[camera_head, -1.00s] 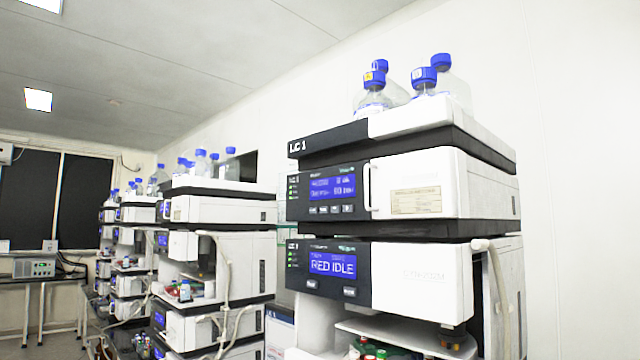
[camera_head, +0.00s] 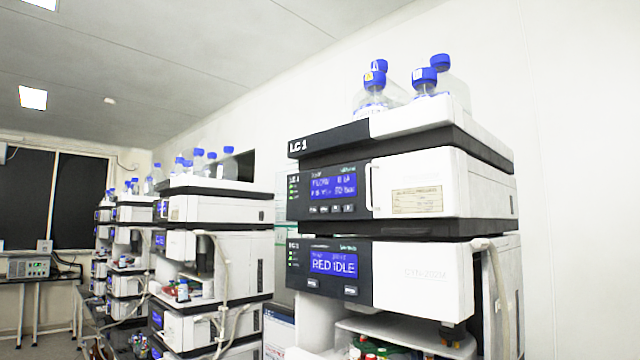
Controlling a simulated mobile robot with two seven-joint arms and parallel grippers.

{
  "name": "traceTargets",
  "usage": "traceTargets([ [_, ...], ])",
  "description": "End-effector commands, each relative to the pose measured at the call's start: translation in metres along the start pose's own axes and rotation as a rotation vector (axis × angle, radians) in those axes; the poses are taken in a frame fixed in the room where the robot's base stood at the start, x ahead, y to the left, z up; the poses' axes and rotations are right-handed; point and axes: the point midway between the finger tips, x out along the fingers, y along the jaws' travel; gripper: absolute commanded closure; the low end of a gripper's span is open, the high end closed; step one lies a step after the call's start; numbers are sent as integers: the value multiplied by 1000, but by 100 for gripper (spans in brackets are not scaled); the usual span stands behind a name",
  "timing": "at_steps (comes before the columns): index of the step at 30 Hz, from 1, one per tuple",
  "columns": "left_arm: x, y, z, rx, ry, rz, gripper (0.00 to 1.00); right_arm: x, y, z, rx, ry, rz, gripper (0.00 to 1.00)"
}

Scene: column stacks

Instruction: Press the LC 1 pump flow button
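The LC 1 stack (camera_head: 412,225) stands at right of centre, with an "LC 1" label (camera_head: 299,147) on its dark top tray. Its upper module is the pump (camera_head: 330,193), with a blue screen (camera_head: 333,188) that seems to read a flow line and a pressure line. A row of small buttons (camera_head: 331,209) sits under that screen; their labels are too small to read. Neither of my grippers is in view.
Blue-capped bottles (camera_head: 425,82) stand on top of the LC 1 stack. Similar stacks (camera_head: 215,245) recede to the left. A pale tube (camera_head: 497,280) hangs at the stack's right side. A bench with a grey-green instrument (camera_head: 29,267) stands at far left.

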Motion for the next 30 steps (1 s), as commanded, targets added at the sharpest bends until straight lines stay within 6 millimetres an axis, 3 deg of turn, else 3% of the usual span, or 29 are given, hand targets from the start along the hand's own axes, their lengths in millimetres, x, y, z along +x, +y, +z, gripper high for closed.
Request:
traceTargets([
  [2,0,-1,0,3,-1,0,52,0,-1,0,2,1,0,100],
  [13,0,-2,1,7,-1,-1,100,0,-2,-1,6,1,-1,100],
  [30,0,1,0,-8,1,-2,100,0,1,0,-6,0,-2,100],
])
